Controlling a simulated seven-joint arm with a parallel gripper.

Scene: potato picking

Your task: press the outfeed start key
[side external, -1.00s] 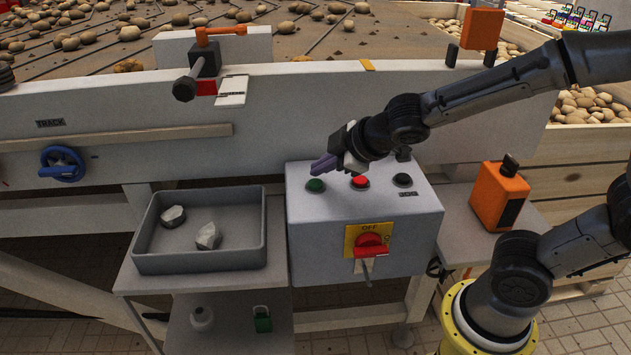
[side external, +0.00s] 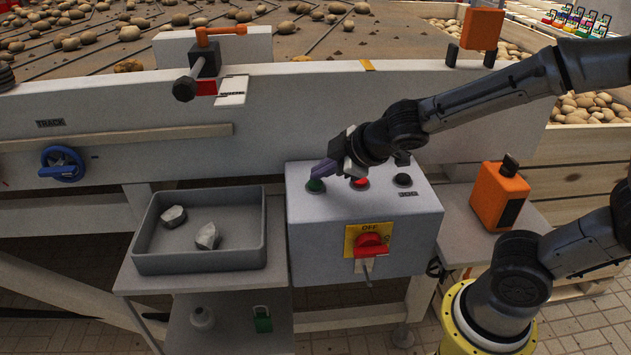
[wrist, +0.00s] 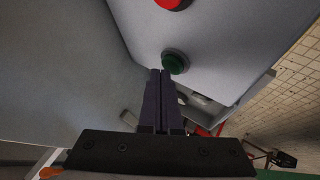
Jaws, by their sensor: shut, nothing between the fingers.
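A grey control box (side external: 300,230) carries a green button (side external: 315,186), a red button (side external: 360,183) and a black button (side external: 403,180) on its top. Which of them is the outfeed start key I cannot read. My gripper (side external: 318,173) is shut and empty, its fingertips at the green button, partly covering it in the side view. In the wrist view the green button (wrist: 175,62) lies just beyond the tips of my gripper (wrist: 160,72), and the red button (wrist: 172,3) is farther up. Whether the tips touch the green button I cannot tell.
A red rotary switch (side external: 371,243) marked OFF is on the box front. A grey tray (side external: 200,262) with two stones stands left of the box. An orange device (side external: 497,195) stands right of it. The conveyor wall (side external: 280,110) rises behind.

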